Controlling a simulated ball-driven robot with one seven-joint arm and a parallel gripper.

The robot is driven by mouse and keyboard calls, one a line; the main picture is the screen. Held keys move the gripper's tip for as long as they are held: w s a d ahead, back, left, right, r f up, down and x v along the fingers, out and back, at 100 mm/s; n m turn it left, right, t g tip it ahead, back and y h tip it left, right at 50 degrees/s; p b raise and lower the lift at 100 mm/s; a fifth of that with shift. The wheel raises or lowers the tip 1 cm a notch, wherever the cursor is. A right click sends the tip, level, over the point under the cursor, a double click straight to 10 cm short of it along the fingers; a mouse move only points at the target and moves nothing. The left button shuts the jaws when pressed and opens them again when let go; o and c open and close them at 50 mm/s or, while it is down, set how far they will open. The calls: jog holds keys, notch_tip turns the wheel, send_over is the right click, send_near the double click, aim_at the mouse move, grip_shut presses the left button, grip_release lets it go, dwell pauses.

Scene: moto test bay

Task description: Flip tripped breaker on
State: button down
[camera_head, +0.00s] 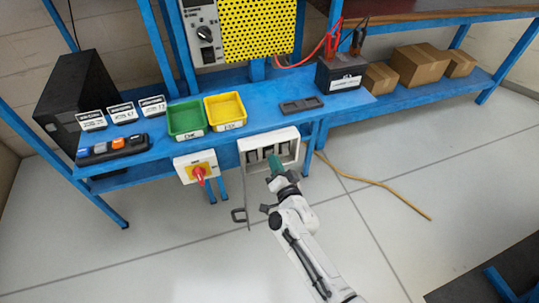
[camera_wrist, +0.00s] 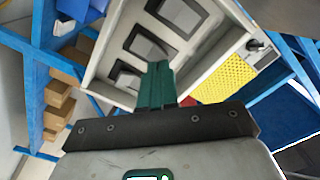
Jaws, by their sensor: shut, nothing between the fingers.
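The breaker box (camera_head: 268,138) is a light grey frame on the front of the blue bench, with its door open and hanging on the left. It holds a row of dark breaker switches (camera_head: 253,157). In the wrist view the panel (camera_wrist: 213,50) is close and tilted, with three dark breaker openings (camera_wrist: 148,45). My gripper (camera_head: 274,160) has green fingers and is shut and empty. Its tips (camera_wrist: 157,68) are at the breaker row, overlapping the lower part of the panel in the wrist view. I cannot tell whether they touch, or which breaker is tripped.
A red-and-yellow rotary switch (camera_head: 198,171) is left of the box. Green (camera_head: 186,120) and yellow (camera_head: 225,110) bins, a grey tray (camera_head: 301,104) and a battery (camera_head: 341,74) stand on the bench above. A yellow cable (camera_head: 385,188) lies on the floor at right.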

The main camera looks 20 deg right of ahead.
jog(key=shift+w, duration=0.6)
jog(key=shift+w+f+b, duration=0.1)
jog(key=shift+w+b, duration=0.2)
jog(key=shift+b, duration=0.05)
jog(key=shift+w, duration=0.25)
jog(key=shift+w+r, duration=0.25)
jog(key=shift+r, duration=0.1)
jog(key=shift+s+f+p, duration=0.2)
jog(key=shift+s+p, duration=0.4)
jog(key=shift+s, duration=1.2)
jog(key=s+p, duration=0.1)
jog(key=s, duration=0.4)
jog(key=shift+s, duration=0.25)
